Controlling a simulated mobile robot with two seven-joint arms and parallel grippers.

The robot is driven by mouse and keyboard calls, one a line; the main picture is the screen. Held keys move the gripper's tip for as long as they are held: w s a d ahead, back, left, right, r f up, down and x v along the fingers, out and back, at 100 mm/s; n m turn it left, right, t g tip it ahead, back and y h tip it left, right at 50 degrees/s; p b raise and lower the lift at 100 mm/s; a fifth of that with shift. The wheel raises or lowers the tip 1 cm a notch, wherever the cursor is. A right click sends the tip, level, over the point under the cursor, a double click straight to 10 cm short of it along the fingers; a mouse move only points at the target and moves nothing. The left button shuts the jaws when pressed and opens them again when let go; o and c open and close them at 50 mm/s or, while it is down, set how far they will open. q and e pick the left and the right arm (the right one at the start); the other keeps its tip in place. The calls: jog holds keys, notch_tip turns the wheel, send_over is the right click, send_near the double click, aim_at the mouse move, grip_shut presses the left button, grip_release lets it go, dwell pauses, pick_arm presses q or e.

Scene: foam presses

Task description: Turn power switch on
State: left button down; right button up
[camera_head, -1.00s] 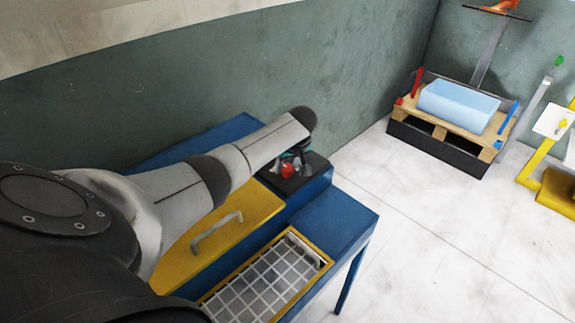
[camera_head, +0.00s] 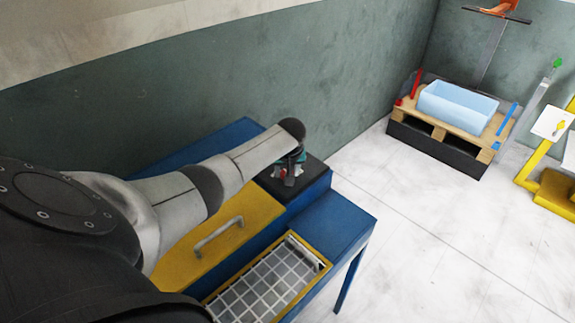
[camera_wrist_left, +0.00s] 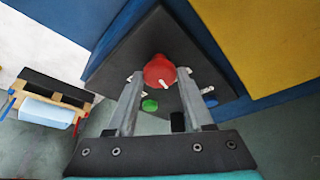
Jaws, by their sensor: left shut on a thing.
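The red power switch knob (camera_wrist_left: 158,70) sits on a black panel (camera_wrist_left: 160,35) and has a white pointer mark on its front. The black panel also shows on the blue machine in the head view (camera_head: 312,179). My left gripper (camera_wrist_left: 160,77) has one finger on each side of the knob and is shut on it. In the head view my left gripper (camera_head: 289,172) reaches down to the panel and largely hides the knob. A green button (camera_wrist_left: 149,105) and a blue button (camera_wrist_left: 210,101) are on the panel near the fingers. My right gripper is not in view.
The blue machine (camera_head: 345,222) has a yellow lid (camera_head: 255,208) with a handle and a wire grid (camera_head: 265,285). A green wall (camera_head: 230,70) stands close behind. A pallet (camera_head: 445,122) with a light blue bin (camera_head: 457,108) is far right. The floor between is clear.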

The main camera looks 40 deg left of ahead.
pick_arm(q)
jog(key=m, duration=0.1)
jog(key=m+p, duration=0.1)
jog(key=shift+s+a+r+m+t+h, duration=0.1)
jog(key=shift+a+m+t+h, duration=0.05)
jog(key=shift+m+t+h, duration=0.25)
jog(key=shift+m+h, duration=0.3)
jog(key=shift+m, duration=0.6)
jog(key=shift+a+m+t+h, duration=0.1)
jog(key=shift+m+t+h, duration=0.2)
jog(key=shift+m, duration=0.6)
jog(key=m+b, duration=0.1)
jog(key=m+h+b, duration=0.1)
jog(key=m, duration=0.1)
jog(key=shift+a+f+m, duration=0.1)
jog(key=shift+f+m, duration=0.1)
jog(key=shift+m, duration=0.1)
jog(key=m+h+b, duration=0.1)
jog(key=m+b, duration=0.2)
jog(key=shift+h, duration=0.3)
jog(key=shift+r+m+h+b, duration=0.1)
jog(key=shift+m+h+b, duration=0.2)
jog(key=shift+m+b, duration=0.7)
jog(key=shift+c, duration=1.5)
grip_release()
